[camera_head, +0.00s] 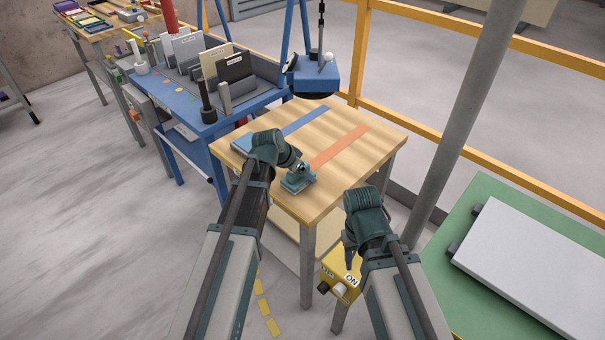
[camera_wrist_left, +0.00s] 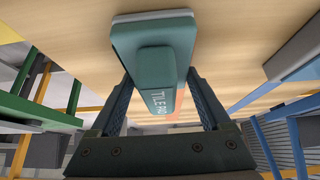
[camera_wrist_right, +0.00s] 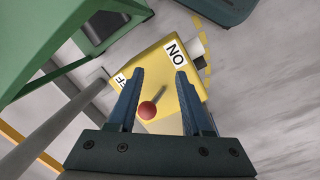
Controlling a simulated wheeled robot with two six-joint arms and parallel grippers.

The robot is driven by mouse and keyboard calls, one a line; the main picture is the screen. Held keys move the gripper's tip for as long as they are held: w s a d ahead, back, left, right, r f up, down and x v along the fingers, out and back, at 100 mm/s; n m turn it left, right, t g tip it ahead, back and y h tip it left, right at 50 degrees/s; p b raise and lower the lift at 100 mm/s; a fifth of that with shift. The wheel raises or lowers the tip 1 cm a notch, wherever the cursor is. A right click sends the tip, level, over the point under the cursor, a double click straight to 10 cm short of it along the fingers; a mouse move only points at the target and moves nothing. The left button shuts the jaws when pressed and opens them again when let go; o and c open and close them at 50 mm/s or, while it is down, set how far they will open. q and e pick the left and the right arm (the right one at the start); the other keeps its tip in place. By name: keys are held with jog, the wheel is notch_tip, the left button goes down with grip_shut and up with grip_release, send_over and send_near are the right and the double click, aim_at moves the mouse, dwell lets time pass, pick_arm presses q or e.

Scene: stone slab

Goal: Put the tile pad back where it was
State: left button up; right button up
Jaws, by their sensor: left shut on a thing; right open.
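The tile pad (camera_head: 298,182) is a teal block near the front edge of the wooden table, at the near end of the orange strip (camera_head: 338,146). In the left wrist view the tile pad (camera_wrist_left: 160,55) shows its "TILE PAD" label between the fingers. My left gripper (camera_head: 299,170) is shut on it; whether it touches the tabletop is unclear. My right gripper (camera_head: 348,262) is open, over a yellow ON/OFF switch box (camera_head: 340,277). In the right wrist view the box (camera_wrist_right: 172,75) and a red-tipped lever (camera_wrist_right: 149,110) show between the open fingers (camera_wrist_right: 160,75).
A blue lifting device (camera_head: 315,76) hangs over the table's back. A blue rack (camera_head: 262,98) stands left; a grey slab (camera_head: 540,265) lies on the green table (camera_head: 450,232) at right.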

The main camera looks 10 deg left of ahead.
pick_arm(q)
jog(key=shift+f, duration=0.25)
pick_arm(e)
jog(key=shift+f, duration=0.2)
pick_arm(q)
jog(key=o, duration=1)
jog(key=shift+r, duration=0.1)
pick_arm(e)
jog(key=shift+r, duration=0.1)
pick_arm(q)
jog(key=shift+r, duration=0.1)
